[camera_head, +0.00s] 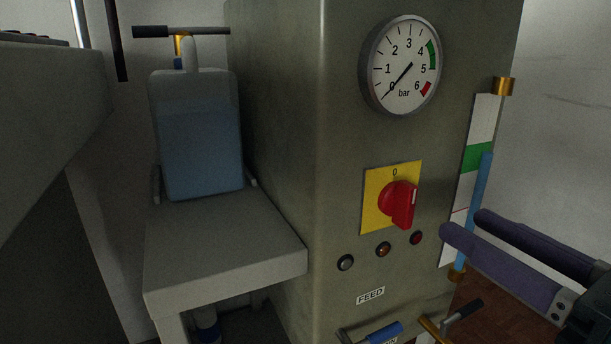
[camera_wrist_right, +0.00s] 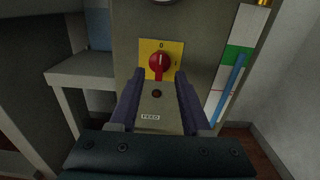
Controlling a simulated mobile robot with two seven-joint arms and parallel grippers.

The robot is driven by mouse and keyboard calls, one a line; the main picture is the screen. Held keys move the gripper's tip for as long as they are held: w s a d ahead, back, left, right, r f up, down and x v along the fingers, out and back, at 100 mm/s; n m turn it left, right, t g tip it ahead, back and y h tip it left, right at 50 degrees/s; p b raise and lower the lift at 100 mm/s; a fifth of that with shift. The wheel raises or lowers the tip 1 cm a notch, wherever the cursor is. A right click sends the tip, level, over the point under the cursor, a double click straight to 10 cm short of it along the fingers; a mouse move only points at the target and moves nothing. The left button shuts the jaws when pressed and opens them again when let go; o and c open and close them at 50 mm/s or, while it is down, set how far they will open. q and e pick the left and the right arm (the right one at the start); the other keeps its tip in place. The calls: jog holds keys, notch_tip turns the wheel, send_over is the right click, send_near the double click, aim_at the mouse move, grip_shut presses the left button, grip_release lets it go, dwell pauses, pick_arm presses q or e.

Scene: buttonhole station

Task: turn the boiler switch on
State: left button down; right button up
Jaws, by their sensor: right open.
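The boiler switch is a red knob (camera_head: 399,202) on a yellow plate (camera_head: 375,218) marked 0 at the top, on the front of the grey-green boiler (camera_head: 345,130). In the right wrist view the red knob (camera_wrist_right: 159,62) sits on its yellow plate (camera_wrist_right: 147,47), just beyond the fingertips, with its grip pointing down. I cannot tell its exact setting. My right gripper (camera_head: 461,226) is open and empty, to the right of the knob and apart from it. In the right wrist view its purple fingers (camera_wrist_right: 166,77) point at the switch. My left gripper is not in view.
A pressure gauge (camera_head: 404,66) above the switch reads about 0 bar. A blue sight tube (camera_head: 473,205) stands at right. A water canister (camera_head: 199,140) rests on a bench (camera_head: 225,245) at left.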

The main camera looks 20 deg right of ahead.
aim_at(415, 193)
jog(key=w, duration=0.3)
jog(key=w+p, duration=0.1)
jog(key=w, duration=0.3)
jog(key=shift+w+a+r+p, duration=0.15)
jog(key=shift+a+p, duration=0.05)
jog(key=shift+p, duration=0.1)
jog(key=shift+w, duration=0.55)
grip_shut()
